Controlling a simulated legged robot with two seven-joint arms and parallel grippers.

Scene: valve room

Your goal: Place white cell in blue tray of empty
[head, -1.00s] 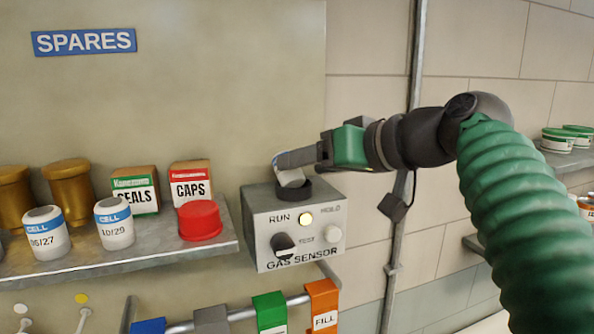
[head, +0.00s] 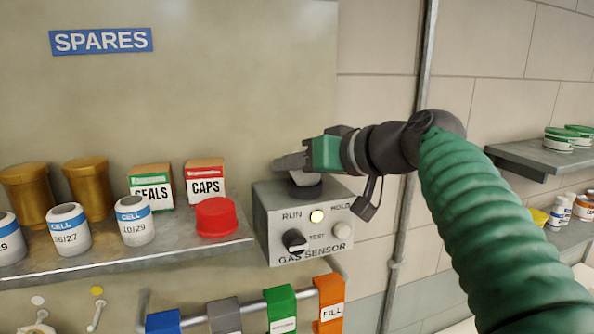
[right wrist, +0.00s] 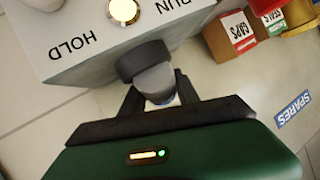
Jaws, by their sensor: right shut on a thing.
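A pale cell (head: 305,178) stands at the black round socket (head: 300,191) on top of the gas sensor box (head: 303,222). My right gripper (head: 290,163) is shut on its upper part. In the right wrist view the cell (right wrist: 155,80) is between the fingers of the gripper (right wrist: 160,100), its far end at the black collar (right wrist: 143,60). How deep it sits in the socket I cannot tell. White cells with blue bands stand on the shelf at left, one marked 06/27 (head: 68,230) and one marked 10/29 (head: 135,221). No blue tray shows. My left gripper is out of view.
The spares shelf (head: 120,262) also holds a red cap (head: 216,217), a caps box (head: 205,181), a seals box (head: 151,186) and brass jars (head: 88,187). Coloured tags, one blue (head: 163,321), hang on a rail below. A vertical pipe (head: 410,220) runs behind my right arm.

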